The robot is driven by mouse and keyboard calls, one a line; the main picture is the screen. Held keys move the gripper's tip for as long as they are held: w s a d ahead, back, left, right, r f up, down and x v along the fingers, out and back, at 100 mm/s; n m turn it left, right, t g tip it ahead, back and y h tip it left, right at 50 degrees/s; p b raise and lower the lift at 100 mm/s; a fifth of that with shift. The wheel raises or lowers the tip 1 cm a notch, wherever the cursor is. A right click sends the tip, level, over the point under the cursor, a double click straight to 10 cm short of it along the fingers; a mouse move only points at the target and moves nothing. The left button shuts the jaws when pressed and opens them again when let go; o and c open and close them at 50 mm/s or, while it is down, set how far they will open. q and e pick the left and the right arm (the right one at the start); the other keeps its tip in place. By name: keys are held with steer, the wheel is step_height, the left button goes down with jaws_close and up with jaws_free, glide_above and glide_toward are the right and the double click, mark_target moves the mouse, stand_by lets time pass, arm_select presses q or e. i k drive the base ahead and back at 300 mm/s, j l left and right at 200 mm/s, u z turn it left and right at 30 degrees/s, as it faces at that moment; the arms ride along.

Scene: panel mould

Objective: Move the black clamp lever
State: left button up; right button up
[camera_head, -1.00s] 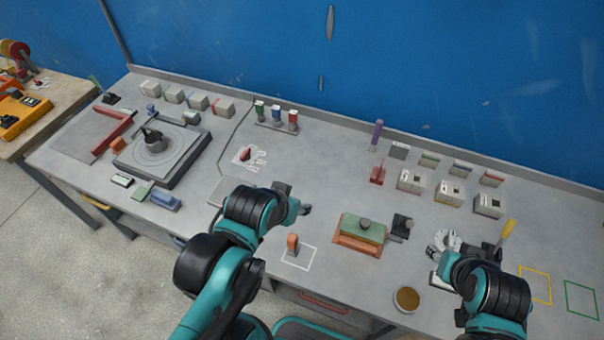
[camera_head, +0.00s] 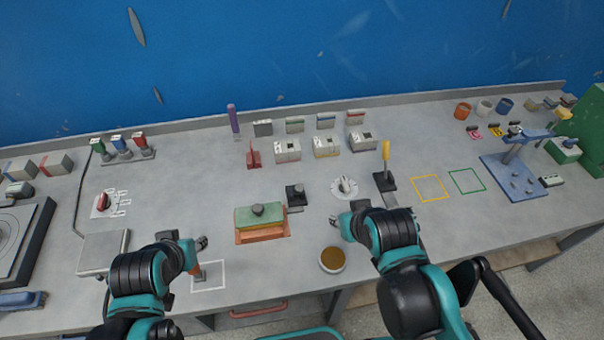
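A small black clamp (camera_head: 296,195) with a short dark lever on top stands on the bench, just right of the green-and-orange mould (camera_head: 262,216). My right gripper (camera_head: 348,216) is to the right of the clamp and nearer me, beside the white round dial (camera_head: 344,188). Its fingers look apart and nothing shows between them. My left gripper (camera_head: 186,240) is left of the mould, above the white outlined square (camera_head: 215,274). Its fingers also look apart and empty. An orange piece (camera_head: 197,271) by that square is partly hidden by my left arm.
A brown-filled round dish (camera_head: 332,260) lies near the front edge. A yellow lever (camera_head: 385,152) on a black base stands right of the dial. A red lever (camera_head: 253,155) and several grey boxes are behind.

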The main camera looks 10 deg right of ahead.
mark_target(297, 190)
steer(key=l, duration=0.9)
steer(key=k+l, duration=0.1)
steer(key=l, duration=0.85)
steer(key=l+u, duration=0.1)
steer(key=l, duration=0.8)
steer(key=l+u, duration=0.15)
steer(key=u, duration=0.3)
steer(key=k+l+u, duration=0.1)
steer(key=u, duration=0.4)
steer(key=k+l+u, duration=0.1)
steer(key=u, duration=0.35)
steer(key=l, duration=0.1)
